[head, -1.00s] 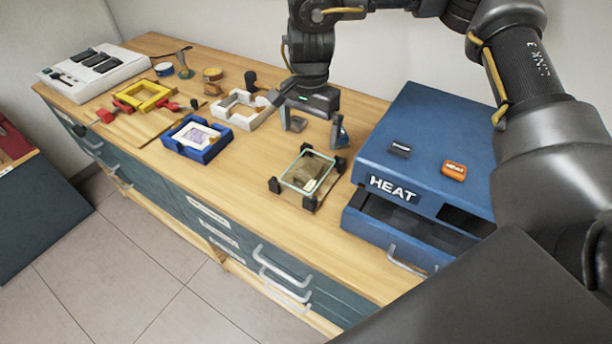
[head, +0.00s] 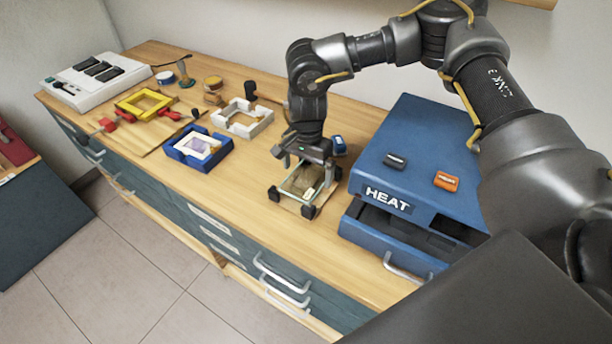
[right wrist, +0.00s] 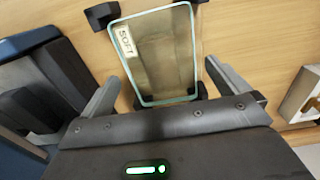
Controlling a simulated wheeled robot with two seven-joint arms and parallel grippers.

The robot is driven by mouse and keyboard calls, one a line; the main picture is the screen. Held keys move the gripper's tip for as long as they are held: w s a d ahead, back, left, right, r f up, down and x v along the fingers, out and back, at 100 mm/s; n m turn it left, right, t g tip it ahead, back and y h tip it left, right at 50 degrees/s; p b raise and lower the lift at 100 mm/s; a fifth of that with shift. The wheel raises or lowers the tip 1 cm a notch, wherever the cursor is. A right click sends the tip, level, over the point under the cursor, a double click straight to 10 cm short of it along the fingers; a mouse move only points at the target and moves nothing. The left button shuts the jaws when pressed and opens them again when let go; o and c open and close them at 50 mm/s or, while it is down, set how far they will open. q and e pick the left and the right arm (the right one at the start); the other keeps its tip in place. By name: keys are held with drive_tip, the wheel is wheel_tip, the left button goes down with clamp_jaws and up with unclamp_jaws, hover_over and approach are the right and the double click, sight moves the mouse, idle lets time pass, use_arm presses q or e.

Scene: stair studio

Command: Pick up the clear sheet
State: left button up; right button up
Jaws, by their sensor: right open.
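The clear sheet (head: 299,186) has a pale green edge and rests on a small stand with black corner posts on the bench. In the right wrist view, the sheet (right wrist: 160,60) carries a white label reading SOFT. My right gripper (head: 310,164) is open above the sheet's far part, pointing down and hiding some of it. In the right wrist view, its two fingers (right wrist: 162,75) spread to either side of the sheet's near end. I cannot tell whether they touch it. My left gripper is not in view.
A blue HEAT box (head: 421,165) with an open front slot stands close right of the stand. A blue frame (head: 184,157), a white frame (head: 242,127) and a yellow frame (head: 144,113) lie left. Bare wood (head: 235,185) lies between the blue frame and the stand.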

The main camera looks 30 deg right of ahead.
drive_tip(key=shift+f, duration=0.65)
drive_tip(key=c, duration=1)
drive_tip(key=shift+o, duration=0.2)
drive_tip(key=shift+r, duration=0.1)
